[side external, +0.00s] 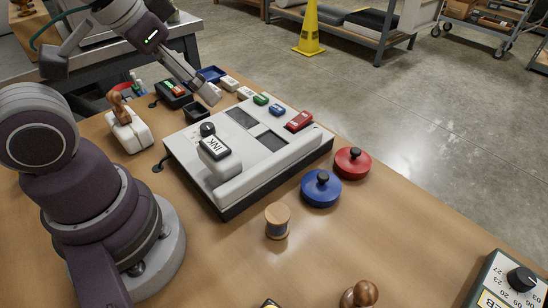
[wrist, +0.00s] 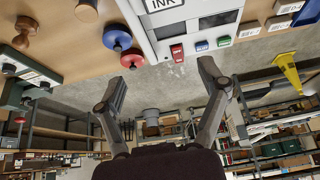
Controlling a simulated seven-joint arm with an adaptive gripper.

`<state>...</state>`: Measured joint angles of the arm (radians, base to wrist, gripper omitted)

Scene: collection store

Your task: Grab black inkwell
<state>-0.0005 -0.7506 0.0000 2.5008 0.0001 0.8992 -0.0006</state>
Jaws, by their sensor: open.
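A small black square cup (side external: 197,111), which may be the black inkwell, stands on the table behind the grey-white machine. A rounded black piece (side external: 208,129) sits at the machine's left end, behind a block labelled INK (side external: 215,147); I cannot tell for certain which is the inkwell. My gripper (side external: 208,95) is raised near the machine's far left corner, close to the black cup in the picture. In the wrist view my gripper (wrist: 169,65) has its two fingers wide apart with nothing between them. The INK label (wrist: 163,4) is cut by the top edge there.
The machine (side external: 240,188) fills the table's middle. Red (side external: 352,163) and blue (side external: 321,188) knobbed discs stand to its right, a wooden spool (side external: 278,220) in front. A wooden-handled stamp (side external: 128,130) stands left. A black tray (side external: 173,94) lies behind.

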